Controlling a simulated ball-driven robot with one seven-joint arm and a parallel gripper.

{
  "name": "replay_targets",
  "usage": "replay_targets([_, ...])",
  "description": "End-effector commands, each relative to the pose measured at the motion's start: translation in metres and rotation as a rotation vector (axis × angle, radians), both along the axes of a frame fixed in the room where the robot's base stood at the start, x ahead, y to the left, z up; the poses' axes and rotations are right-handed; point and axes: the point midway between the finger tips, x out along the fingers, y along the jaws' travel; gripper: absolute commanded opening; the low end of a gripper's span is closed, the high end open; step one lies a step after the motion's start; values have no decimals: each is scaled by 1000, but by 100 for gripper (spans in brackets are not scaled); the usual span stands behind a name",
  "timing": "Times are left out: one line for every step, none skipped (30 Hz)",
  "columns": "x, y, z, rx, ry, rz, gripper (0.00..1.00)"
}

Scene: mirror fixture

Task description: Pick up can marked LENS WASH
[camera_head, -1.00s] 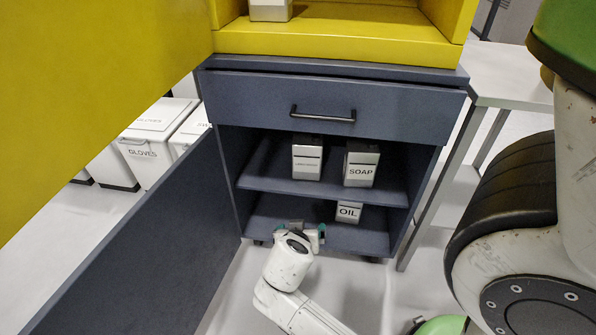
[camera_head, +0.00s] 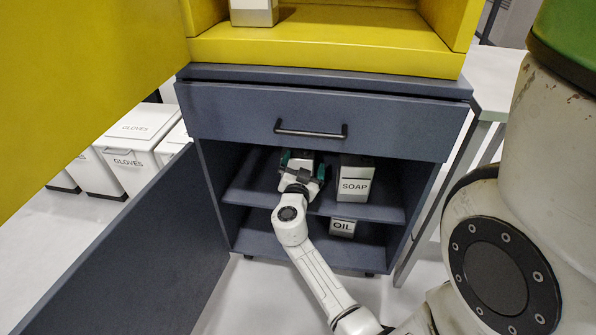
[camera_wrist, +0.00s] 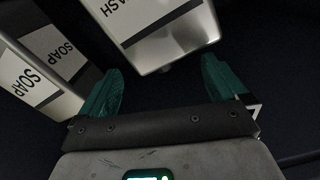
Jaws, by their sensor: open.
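The can marked LENS WASH (camera_wrist: 165,38) is a pale box shape with a white label in the wrist view; only "ASH" shows, the rest is cut off by the top edge. In the head view it is mostly hidden behind my gripper (camera_head: 303,166), at the middle shelf left of the SOAP can (camera_head: 355,180). My gripper is open, with green fingers. In the wrist view (camera_wrist: 160,68) the can's near end lies just beyond and between the fingertips. Contact cannot be told.
The SOAP can also stands close at the left in the wrist view (camera_wrist: 35,75). The OIL can (camera_head: 342,228) is on the lower shelf (camera_head: 270,245). A shut drawer (camera_head: 310,118) is above. The open cabinet door (camera_head: 120,240) stands at left.

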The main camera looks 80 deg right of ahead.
Motion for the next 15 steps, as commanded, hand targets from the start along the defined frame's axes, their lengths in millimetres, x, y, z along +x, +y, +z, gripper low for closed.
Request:
replay_targets([0,-3,0,0,0,-1,99])
replay_targets([0,-5,0,0,0,0,99])
replay_targets([1,-7,0,0,0,0,99])
replay_targets([1,-10,0,0,0,0,99])
replay_targets([1,-13,0,0,0,0,99])
replay_targets([1,-19,0,-1,-1,-1,99])
replay_targets([1,-24,0,-1,-1,-3,99])
replay_targets([2,-29,1,-1,-1,-4,99])
replay_targets([2,-35,1,0,0,-2,99])
replay_targets([3,-39,0,-1,0,-1,99])
replay_targets([3,-43,0,0,0,-2,99])
replay_targets([3,-48,0,0,0,-2,99])
replay_targets([4,-51,0,0,1,-2,99])
replay_targets([4,-53,0,0,1,-2,99])
replay_targets([4,-56,0,0,1,-1,99])
